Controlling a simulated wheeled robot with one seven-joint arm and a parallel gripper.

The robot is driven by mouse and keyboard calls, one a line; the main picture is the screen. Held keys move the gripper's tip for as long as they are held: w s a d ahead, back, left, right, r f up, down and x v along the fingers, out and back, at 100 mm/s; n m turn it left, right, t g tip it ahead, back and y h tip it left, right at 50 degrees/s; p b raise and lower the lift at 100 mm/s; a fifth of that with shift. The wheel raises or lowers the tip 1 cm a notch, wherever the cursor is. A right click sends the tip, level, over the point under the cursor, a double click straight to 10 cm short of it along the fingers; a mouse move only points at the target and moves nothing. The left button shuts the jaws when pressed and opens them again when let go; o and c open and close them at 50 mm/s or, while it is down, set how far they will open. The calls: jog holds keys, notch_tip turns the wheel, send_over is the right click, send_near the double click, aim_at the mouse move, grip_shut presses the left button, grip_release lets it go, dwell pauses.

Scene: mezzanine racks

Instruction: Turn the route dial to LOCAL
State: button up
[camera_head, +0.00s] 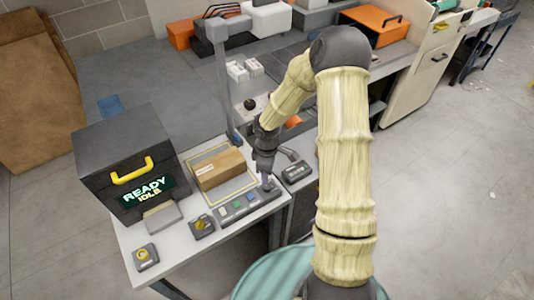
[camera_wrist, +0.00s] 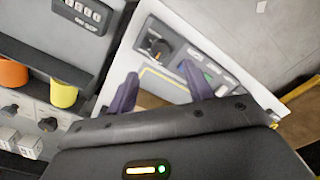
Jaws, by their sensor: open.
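A small dark block with a yellow-marked dial (camera_head: 202,225) sits on the white table, left of a button strip (camera_head: 245,207). A second small block with a round yellow knob (camera_head: 145,257) is at the table's front left corner. I cannot read a LOCAL label or tell for sure which is the route dial. My gripper (camera_head: 267,183) is over the right end of the button strip. In the wrist view my gripper (camera_wrist: 160,88) has its purple fingers apart with nothing held between them. Beyond them are a dark dial (camera_wrist: 158,46) and the button strip (camera_wrist: 208,72).
A cardboard box (camera_head: 219,170) lies in a yellow outline behind the strip. A dark cabinet (camera_head: 125,155) with a yellow handle and a "READY IDLE" screen stands at left. A grey post (camera_head: 224,90) rises behind the table. A small device (camera_head: 295,171) is at right.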

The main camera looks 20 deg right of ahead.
notch_tip(320, 180, up, 9)
dwell(0.3)
jog(key=shift+r, duration=0.1)
jog(key=s+r+m+t, duration=0.1)
jog(key=s+r+m, duration=0.2)
jog(key=s+m, duration=0.3)
jog(key=s+r+m+t+b, duration=0.1)
jog(key=s+r+m, duration=0.3)
jog(key=s+m, duration=0.2)
jog(key=s, duration=0.2)
jog(key=shift+s+d+r+m+t, duration=0.15)
jog(key=shift+s+m+t, duration=0.15)
jog(key=shift+s+m, duration=0.1)
